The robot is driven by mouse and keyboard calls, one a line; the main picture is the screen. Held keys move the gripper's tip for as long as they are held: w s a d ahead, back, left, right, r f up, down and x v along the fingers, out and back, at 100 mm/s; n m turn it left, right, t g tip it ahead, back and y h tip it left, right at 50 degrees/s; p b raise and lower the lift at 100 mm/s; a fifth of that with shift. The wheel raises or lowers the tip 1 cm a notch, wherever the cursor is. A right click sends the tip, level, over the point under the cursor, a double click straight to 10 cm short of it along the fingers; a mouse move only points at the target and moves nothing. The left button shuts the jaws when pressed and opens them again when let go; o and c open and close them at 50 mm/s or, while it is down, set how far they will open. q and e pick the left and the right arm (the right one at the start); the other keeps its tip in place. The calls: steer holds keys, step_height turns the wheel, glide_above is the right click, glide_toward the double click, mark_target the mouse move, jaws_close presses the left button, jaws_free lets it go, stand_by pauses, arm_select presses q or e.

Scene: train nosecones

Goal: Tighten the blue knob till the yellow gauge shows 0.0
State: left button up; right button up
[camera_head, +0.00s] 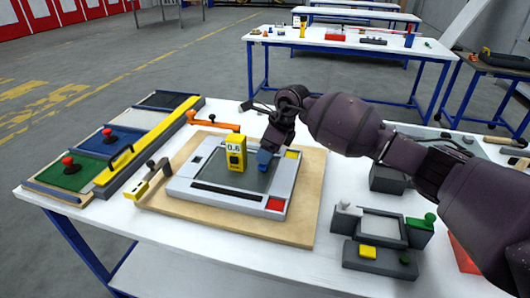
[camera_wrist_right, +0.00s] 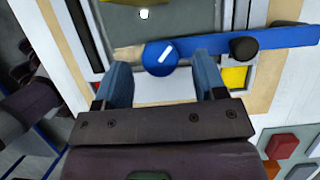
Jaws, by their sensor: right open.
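The yellow gauge (camera_head: 236,152) stands upright on the grey panel (camera_head: 182,187) and reads 0.6. The blue knob (camera_wrist_right: 160,57) is round with a slanted white line; it shows clearly in the right wrist view. My right gripper (camera_head: 267,156) points down at the panel, just right of the gauge. In the right wrist view, its two blue fingers are apart, with the knob near their tips and between them. Whether the fingers touch the knob cannot be told. In the head view, the gripper mostly hides the knob. My left gripper is not in view.
A blue bar with a black knob (camera_wrist_right: 243,48) extends right of the blue knob. The panel lies on a wooden board (camera_head: 312,190). An orange handle (camera_head: 212,124) is behind it. Red-button panels (camera_head: 70,172) stand left; a grey fixture with green knob (camera_head: 428,219) stands right.

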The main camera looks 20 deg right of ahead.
steer(key=shift+w+a+f, duration=0.15)
steer(key=shift+a+f, duration=0.05)
steer(key=shift+f, duration=0.4)
steer(key=shift+c, duration=0.3)
